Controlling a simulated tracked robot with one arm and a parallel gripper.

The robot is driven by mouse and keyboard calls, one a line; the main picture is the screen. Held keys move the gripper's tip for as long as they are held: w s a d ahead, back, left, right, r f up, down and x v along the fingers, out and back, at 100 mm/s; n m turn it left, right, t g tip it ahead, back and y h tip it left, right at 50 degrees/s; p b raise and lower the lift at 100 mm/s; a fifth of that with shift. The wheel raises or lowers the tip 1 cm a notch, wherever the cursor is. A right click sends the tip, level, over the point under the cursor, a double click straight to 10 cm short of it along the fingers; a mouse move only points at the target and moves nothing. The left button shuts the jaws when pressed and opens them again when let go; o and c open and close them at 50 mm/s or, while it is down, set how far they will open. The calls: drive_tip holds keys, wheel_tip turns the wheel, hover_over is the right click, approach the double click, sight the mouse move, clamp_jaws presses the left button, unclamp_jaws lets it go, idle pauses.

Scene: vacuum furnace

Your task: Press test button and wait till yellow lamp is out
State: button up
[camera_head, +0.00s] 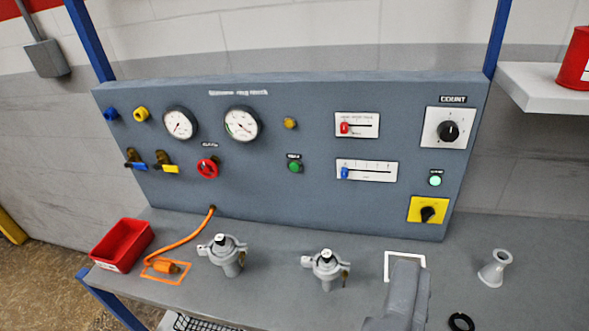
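A green round button (295,167) sits on the grey upright panel (250,190), right of centre, under a small label too small to read; it may be the test button. Above it is a dull amber-yellow round lamp (290,123); whether it is lit is hard to tell. A bright green lamp (435,180) glows at the panel's right. My gripper (408,270) appears as a grey block at the bottom right, over the bench and apart from the panel. Its fingers cannot be told apart. It does not touch the green button.
The panel carries gauges (242,124), a red knob (207,168), sliders (366,170), a black dial (448,131) and a yellow-plated switch (428,211). On the bench stand a red bin (122,245), two grey valve fittings (327,265) and a pale flanged tube (495,268).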

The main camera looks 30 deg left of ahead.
clamp_jaws()
idle(1.6)
